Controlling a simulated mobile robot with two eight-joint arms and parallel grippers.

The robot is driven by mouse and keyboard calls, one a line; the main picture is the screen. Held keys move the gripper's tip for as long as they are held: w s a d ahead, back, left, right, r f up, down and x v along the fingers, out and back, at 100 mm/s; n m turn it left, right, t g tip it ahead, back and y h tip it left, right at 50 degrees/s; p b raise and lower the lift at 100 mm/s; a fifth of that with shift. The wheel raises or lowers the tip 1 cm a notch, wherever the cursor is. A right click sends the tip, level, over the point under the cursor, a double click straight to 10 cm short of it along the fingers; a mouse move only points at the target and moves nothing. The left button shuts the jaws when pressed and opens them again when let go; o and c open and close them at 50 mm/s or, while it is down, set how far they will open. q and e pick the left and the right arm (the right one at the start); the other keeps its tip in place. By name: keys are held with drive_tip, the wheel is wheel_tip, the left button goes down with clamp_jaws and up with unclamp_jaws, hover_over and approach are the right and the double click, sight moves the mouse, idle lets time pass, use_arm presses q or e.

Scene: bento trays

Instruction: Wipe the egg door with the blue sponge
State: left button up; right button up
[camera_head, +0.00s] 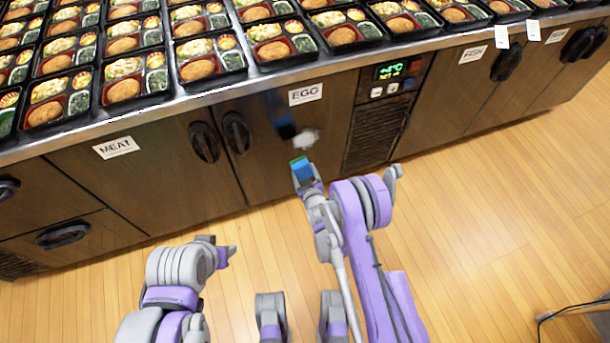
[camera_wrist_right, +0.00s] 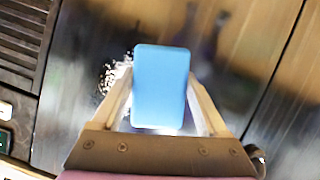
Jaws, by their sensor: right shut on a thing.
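The egg door (camera_head: 270,160) is a dark brown cabinet door under the counter, with a white EGG label (camera_head: 305,94) near its top and a dark handle at its left. A pale whitish patch (camera_head: 306,139) shows on it, with a dark bluish reflection above. My right gripper (camera_head: 302,172) is shut on the blue sponge (camera_wrist_right: 160,87), in front of the door just below the patch. The sponge also shows in the head view (camera_head: 301,167). Whether it touches the door I cannot tell. My left arm is low at the left; its fingers are not clear.
The counter above holds many bento trays (camera_head: 205,60). The MEAT door (camera_head: 130,165) is to the left. A vent panel with a green display (camera_head: 388,72) is to the right. A cable (camera_head: 570,308) lies on the wooden floor at the lower right.

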sight(296, 150)
drive_tip(key=shift+w+a+r+p, duration=0.2)
drive_tip(key=shift+w+p, duration=0.1)
drive_tip(key=shift+w, duration=0.35)
drive_tip(key=shift+w+a+f+p, duration=0.1)
drive_tip(key=shift+w+a+p, duration=0.1)
drive_tip(key=shift+w, duration=0.45)
drive_tip(key=shift+w+a+r+p, duration=0.1)
drive_tip(key=shift+w+a+p, duration=0.15)
drive_tip(key=shift+w, duration=0.45)
drive_tip(key=shift+w+a+f+p, duration=0.1)
drive_tip(key=shift+w+a+p, duration=0.1)
drive_tip(key=shift+w, duration=0.55)
drive_tip(key=shift+w+a, duration=0.3)
drive_tip(key=shift+w, duration=0.65)
drive_tip(key=shift+b, duration=0.35)
drive_tip(key=shift+w+d+f+b, duration=0.2)
drive_tip(key=shift+d+b, duration=0.45)
drive_tip(key=shift+b, duration=0.3)
drive_tip(key=shift+w+d+b, duration=0.15)
drive_tip(key=shift+d+b, duration=0.65)
drive_tip(key=shift+b, duration=0.45)
drive_tip(key=shift+w+d+r+b, duration=0.1)
drive_tip(key=shift+d+r+b, duration=0.05)
drive_tip(key=shift+d+b, duration=0.15)
